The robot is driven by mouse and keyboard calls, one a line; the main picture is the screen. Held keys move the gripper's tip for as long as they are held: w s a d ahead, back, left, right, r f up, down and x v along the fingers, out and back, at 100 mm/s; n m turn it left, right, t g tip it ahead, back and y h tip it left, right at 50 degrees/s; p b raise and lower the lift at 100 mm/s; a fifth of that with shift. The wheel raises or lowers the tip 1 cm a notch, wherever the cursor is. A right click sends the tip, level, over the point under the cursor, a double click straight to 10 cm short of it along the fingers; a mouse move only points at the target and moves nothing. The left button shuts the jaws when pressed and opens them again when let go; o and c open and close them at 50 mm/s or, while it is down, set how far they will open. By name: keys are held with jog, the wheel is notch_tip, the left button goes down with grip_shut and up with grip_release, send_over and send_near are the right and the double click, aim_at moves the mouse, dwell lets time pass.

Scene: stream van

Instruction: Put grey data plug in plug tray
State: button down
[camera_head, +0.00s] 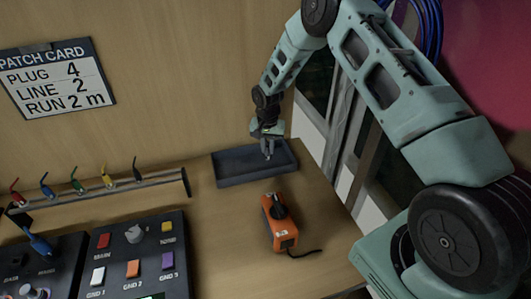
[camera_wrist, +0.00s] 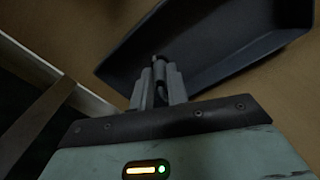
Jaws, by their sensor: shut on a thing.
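The plug tray (camera_head: 231,181) is a dark, shallow rectangular tray at the back right of the wooden bench. It also fills the upper right of the wrist view (camera_wrist: 235,55). My gripper (camera_head: 268,152) is over the right part of the tray and points down. It is shut on the grey data plug (camera_wrist: 158,70), a small piece between the fingertips in the wrist view. The plug's tip shows over the tray's interior; whether it touches the tray floor I cannot tell. Much of the plug is hidden by the fingers.
An orange device (camera_head: 281,226) with a black knob and cable lies in front of the tray. A rack (camera_head: 160,187) holds several coloured plugs at left. Button panels (camera_head: 135,262) stand in front of it. A patch card (camera_head: 58,78) hangs on the wall.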

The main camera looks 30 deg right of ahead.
aim_at(268, 156)
jog(key=shift+f+p, duration=0.45)
jog(key=shift+f, duration=1.35)
jog(key=c, duration=1.4)
grip_release()
jog(key=shift+o, duration=0.2)
jog(key=shift+r, duration=0.15)
